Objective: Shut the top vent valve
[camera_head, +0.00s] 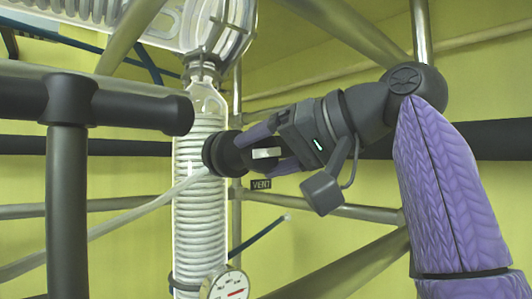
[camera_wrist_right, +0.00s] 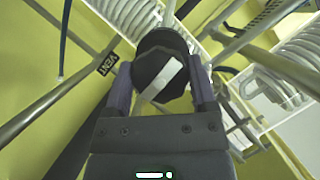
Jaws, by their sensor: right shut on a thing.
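The vent valve is a round black knob (camera_head: 222,153) with a white bar across its face, beside the upright glass column. In the right wrist view the knob (camera_wrist_right: 160,58) faces me, and its white bar (camera_wrist_right: 160,79) lies slanted, lower left to upper right. My right gripper (camera_head: 252,150) comes in from the right with purple fingers on either side of the knob, shut on it. The fingers also flank the knob in the right wrist view (camera_wrist_right: 163,88). A small dark VENT label (camera_head: 261,184) sits just below the gripper. My left gripper is not in view.
The glass column with a white coil (camera_head: 200,225) stands directly behind the knob. A round gauge (camera_head: 228,285) is low on it. A thick black pipe (camera_head: 120,108) reaches close from the left. Metal frame bars (camera_head: 330,211) cross around my right arm.

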